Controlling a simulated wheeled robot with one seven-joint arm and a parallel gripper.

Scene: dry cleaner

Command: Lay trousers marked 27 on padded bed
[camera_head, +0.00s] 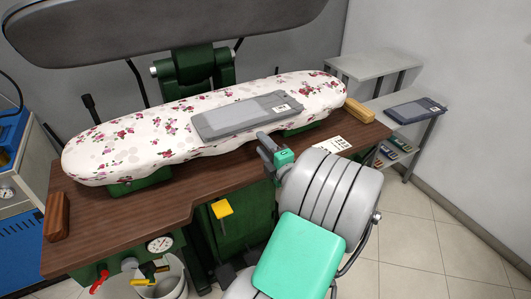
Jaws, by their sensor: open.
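Folded grey trousers (240,116) with a small white tag (284,107) lie flat on the flowered padded bed (115,155) of the press. They lie lengthwise near the bed's middle, towards its front edge. A second folded pair, dark blue-grey trousers (413,110) with a pale tag, lies on the lower shelf at the right. Both tags are too small to read, so I cannot tell which pair is marked 27. My gripper (263,138) is open and empty, just in front of the bed and close to the grey trousers' near side. My arm hides part of the table's front.
The raised press head (160,30) hangs above and behind the bed. A wooden block (359,110) and a printed card (332,143) are at the table's right end, and a brush (56,216) is at its left. An upper shelf (374,63) stands right. The floor at right is clear.

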